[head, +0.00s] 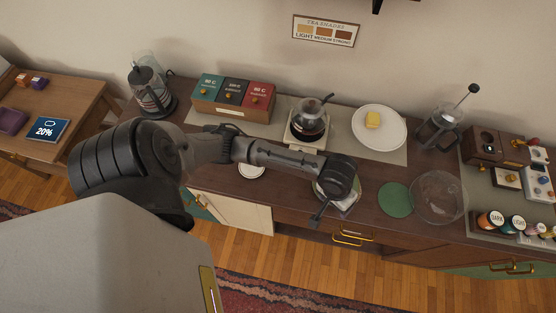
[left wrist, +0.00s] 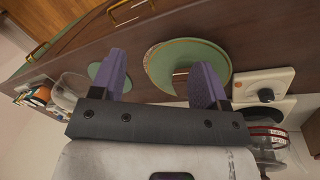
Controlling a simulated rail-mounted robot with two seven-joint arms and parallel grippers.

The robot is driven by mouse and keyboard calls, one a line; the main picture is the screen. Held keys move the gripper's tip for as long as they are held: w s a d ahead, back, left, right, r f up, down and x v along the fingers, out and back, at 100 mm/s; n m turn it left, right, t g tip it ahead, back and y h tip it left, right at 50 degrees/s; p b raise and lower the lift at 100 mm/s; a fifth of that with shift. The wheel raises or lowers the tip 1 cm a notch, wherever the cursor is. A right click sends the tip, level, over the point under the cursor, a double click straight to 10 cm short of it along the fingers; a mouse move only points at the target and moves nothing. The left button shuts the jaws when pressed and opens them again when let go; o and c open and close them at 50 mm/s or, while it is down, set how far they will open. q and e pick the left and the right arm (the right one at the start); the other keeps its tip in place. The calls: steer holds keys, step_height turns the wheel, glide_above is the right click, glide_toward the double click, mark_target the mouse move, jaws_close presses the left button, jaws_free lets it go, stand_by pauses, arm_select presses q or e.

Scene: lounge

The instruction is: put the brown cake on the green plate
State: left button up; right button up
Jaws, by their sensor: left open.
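My left gripper (head: 334,200) reaches over the dark counter, above a pale-rimmed green plate that it mostly hides in the head view. In the left wrist view, the purple fingers of my left gripper (left wrist: 158,65) are apart, with nothing seen held. I cannot make out a brown cake in either view. A yellow cake (head: 372,119) lies on a white plate (head: 392,138) at the back. My right gripper is not in view.
A flat green disc (head: 396,199) and a clear glass bowl (head: 438,198) stand right of my left gripper. A glass coffee pot (head: 308,119), a tea box (head: 232,98) and a French press (head: 438,128) line the back. Several jars (head: 503,222) crowd the right end.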

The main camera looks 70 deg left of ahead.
arm_select(q)
steer(key=s+a+f+m+t+y, duration=0.1)
steer(key=s+m, duration=0.5)
steer(key=s, duration=1)
steer(key=shift+s+a+f+m+t, duration=0.3)
steer(key=shift+a+f+m+t, duration=0.1)
steer(key=shift+a+f+t, duration=0.15)
